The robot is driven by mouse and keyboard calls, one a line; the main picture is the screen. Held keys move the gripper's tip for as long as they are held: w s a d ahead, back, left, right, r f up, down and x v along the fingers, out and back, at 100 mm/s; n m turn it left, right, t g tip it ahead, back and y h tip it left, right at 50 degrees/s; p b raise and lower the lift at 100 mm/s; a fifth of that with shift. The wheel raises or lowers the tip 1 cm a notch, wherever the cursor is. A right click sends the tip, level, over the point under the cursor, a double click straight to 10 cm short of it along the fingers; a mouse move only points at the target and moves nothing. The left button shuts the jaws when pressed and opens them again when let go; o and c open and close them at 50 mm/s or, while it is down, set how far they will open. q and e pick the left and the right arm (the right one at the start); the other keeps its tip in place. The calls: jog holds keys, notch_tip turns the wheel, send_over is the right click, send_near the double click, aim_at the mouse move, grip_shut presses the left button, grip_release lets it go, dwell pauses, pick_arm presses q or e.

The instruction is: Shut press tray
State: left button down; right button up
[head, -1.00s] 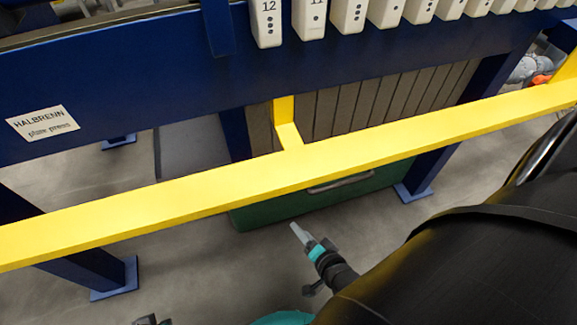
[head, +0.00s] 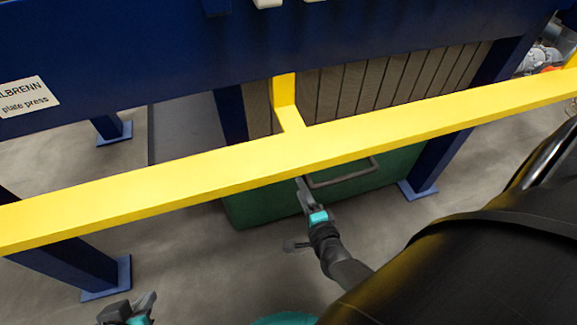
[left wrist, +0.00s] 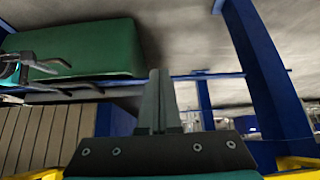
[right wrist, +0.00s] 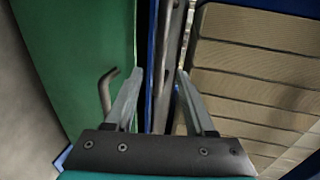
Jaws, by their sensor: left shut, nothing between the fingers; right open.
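The green press tray (head: 270,205) sits low under the press, behind the yellow rail, with a grey bar handle (head: 345,174) on it. My right gripper (head: 303,186) is open at the left end of this handle. In the right wrist view, the tray (right wrist: 75,50) fills the left, and a bent end of the handle (right wrist: 106,90) shows just left of my open fingers (right wrist: 160,75). I cannot tell whether they touch it. My left gripper (head: 128,307) is shut and empty at the bottom left, away from the tray. The left wrist view shows its closed fingers (left wrist: 158,80) and the tray (left wrist: 95,50).
A yellow rail (head: 200,175) crosses in front of the press, above my right gripper. Blue legs (head: 425,165) flank the tray. Grey-brown plates (head: 370,85) hang behind the rail. The grey floor (head: 200,270) in front of the tray is largely clear.

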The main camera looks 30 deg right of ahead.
aim_at(293, 174)
jog(key=shift+b+x, duration=0.7)
jog(key=shift+x, duration=1.1)
jog(key=shift+b+x, duration=0.45)
jog(key=shift+x, duration=0.5)
jog(key=shift+b+x, duration=0.4)
jog(key=shift+x, duration=0.5)
jog(key=shift+b+x, duration=0.6)
jog(key=shift+x, duration=0.55)
pick_arm(q)
jog(key=w+d+r+t+h, duration=0.2)
jog(key=d+r+t+h, duration=0.1)
jog(key=d+t, duration=0.5)
jog(key=shift+d+n+t+h+b, duration=0.2)
jog(key=shift+n+t+h+b, duration=0.15)
jog(key=shift+t+h, duration=0.35)
pick_arm(e)
jog(key=shift+x, duration=0.9)
pick_arm(q)
jog(key=shift+r, duration=0.15)
jog(key=shift+w, duration=0.1)
pick_arm(e)
grip_shut()
